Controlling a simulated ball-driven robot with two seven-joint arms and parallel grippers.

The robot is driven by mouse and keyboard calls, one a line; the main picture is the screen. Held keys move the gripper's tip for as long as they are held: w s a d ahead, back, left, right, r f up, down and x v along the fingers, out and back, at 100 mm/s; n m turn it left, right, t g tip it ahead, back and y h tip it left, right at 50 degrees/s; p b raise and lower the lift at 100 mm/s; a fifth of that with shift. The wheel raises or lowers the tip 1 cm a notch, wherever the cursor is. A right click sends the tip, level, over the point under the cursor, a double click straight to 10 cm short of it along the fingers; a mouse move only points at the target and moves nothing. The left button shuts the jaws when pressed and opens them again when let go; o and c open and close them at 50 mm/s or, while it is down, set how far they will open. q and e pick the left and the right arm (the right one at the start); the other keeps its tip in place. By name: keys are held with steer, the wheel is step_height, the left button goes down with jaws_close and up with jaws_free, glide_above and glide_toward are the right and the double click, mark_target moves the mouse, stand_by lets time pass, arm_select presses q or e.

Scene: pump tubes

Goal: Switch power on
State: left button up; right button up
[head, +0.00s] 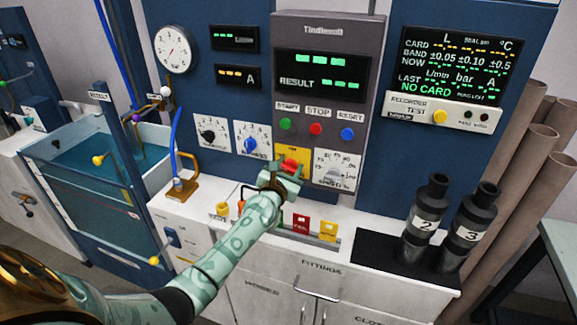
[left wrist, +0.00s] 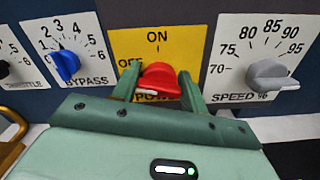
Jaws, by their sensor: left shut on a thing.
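The red power knob (left wrist: 160,76) sits on a yellow plate (left wrist: 190,48) marked ON at the top and OFF at the left. My left gripper (left wrist: 158,90) has one finger on each side of the knob and is shut on it. I cannot tell clearly which mark the knob points to. In the head view my left gripper (head: 284,175) reaches the yellow plate (head: 300,154) and partly covers it. My right gripper is out of view.
The blue bypass knob (left wrist: 66,66) is left of the plate, the grey speed knob (left wrist: 272,75) right. Green, red and blue buttons sit above. Black cylinders marked 2 (head: 425,222) and 3 (head: 474,235) stand on the counter's right. The displays are lit and one reads NO CARD.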

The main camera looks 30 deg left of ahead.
arm_select(q)
steer(key=m+p, duration=0.1)
steer(key=m, duration=0.2)
steer(key=shift+m, duration=0.4)
steer(key=m+p, duration=0.1)
steer(key=m, duration=0.3)
steer(key=shift+d+m+p, duration=0.15)
steer(key=shift+m+p, duration=0.15)
steer(key=shift+p, duration=0.05)
steer(key=m+p, duration=0.1)
steer(key=m, duration=0.2)
steer(key=shift+f, duration=0.15)
steer(key=shift+f+m+p, duration=0.1)
steer(key=shift+m+p, duration=0.35)
steer(key=shift+m, duration=1.15)
steer(key=shift+f, duration=0.1)
steer(key=o, duration=1)
